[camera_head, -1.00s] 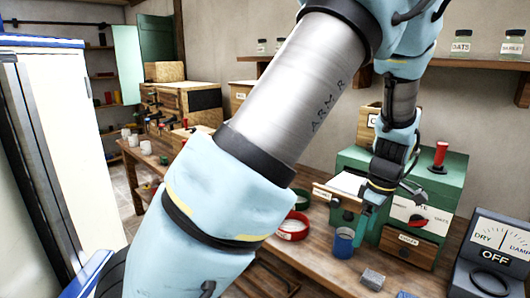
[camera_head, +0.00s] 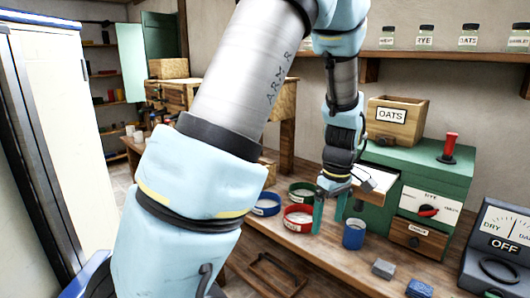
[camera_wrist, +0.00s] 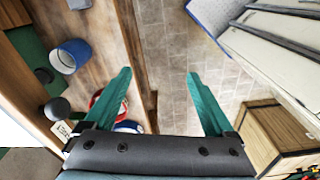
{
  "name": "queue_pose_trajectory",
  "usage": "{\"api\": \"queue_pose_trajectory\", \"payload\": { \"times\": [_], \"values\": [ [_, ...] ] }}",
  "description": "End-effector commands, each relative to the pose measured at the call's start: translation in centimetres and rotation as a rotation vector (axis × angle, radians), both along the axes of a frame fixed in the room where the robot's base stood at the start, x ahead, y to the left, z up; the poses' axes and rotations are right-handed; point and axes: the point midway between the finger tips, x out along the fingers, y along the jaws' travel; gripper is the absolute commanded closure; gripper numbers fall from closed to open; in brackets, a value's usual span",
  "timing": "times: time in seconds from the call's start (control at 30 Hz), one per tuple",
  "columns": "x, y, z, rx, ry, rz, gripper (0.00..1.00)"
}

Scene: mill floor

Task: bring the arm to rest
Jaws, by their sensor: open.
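My gripper (camera_head: 331,208) hangs from my blue-and-grey arm over the bench, its teal fingers pointing down between a red bowl and a blue cup. In the wrist view the two fingers (camera_wrist: 160,100) are spread apart with nothing between them, and bench edge and tiled floor show below. My arm crosses the middle of the head view and hides part of the bench and the wall.
The bench holds a blue cup (camera_head: 354,234), a red bowl (camera_head: 298,220), a blue bowl (camera_head: 266,204), a green mill (camera_head: 437,181) with an OATS hopper (camera_head: 398,122), and a meter reading OFF (camera_head: 497,252). A shelf of jars (camera_head: 455,61) is above. A white cabinet (camera_head: 66,140) stands left.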

Motion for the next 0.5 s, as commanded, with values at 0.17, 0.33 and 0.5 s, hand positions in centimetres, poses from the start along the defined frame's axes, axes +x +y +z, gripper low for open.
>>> {"api": "queue_pose_trajectory", "payload": {
  "times": [0.17, 0.33, 0.5],
  "values": [
    [0.4, 5.9, -1.1, -0.025, 0.003, -0.126, 0.11],
    [-0.7, 12.8, -2.0, -0.040, -0.020, -0.323, 0.11],
    [-2.8, 18.3, -3.1, -0.026, -0.053, -0.516, 0.11]
  ]
}}
